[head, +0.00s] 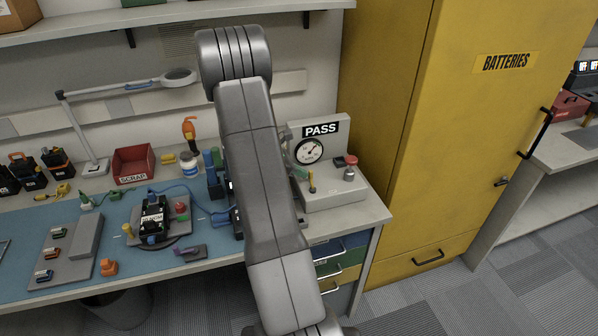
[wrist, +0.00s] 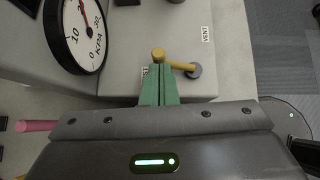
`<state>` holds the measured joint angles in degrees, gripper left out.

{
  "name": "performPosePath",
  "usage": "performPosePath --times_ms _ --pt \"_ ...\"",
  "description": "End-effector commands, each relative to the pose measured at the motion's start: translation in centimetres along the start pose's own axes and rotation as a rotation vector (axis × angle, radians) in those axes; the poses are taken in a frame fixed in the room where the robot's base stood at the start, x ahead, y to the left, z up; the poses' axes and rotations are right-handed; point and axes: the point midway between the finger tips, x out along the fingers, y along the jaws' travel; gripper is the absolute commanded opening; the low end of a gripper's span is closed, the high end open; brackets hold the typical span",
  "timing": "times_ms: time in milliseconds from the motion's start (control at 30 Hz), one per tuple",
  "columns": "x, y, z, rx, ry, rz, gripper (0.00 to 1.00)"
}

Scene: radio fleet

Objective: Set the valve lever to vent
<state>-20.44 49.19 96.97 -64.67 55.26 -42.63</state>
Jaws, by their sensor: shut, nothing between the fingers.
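The valve lever (wrist: 178,65) is a yellow bar with a round knob and a grey pivot. In the wrist view it points left from the pivot, away from the VENT label (wrist: 205,34), which lies above and right of the pivot. Another small label is mostly hidden behind my fingers. My gripper (wrist: 160,68) has its green fingers shut and empty, with the tips right at the knob end; I cannot tell whether they touch it. In the head view the yellow lever (head: 311,183) stands at the front of the grey test station (head: 335,200); my arm hides most of the gripper.
A pressure gauge (wrist: 78,35) is close on the left in the wrist view. The station also carries a PASS sign (head: 321,129) and a red-topped part (head: 350,167). A yellow battery cabinet (head: 440,140) stands right of the bench.

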Motion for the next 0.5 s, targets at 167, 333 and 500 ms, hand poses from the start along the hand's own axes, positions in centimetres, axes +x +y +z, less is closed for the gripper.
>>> performPosePath --times_ms 167,333,500 --pt "0.09 0.15 0.15 0.027 0.0 -0.03 0.0" --pt "0.19 0.17 0.18 0.042 0.0 -0.047 0.0" --pt "0.29 0.32 0.37 0.071 0.0 -0.078 0.0"
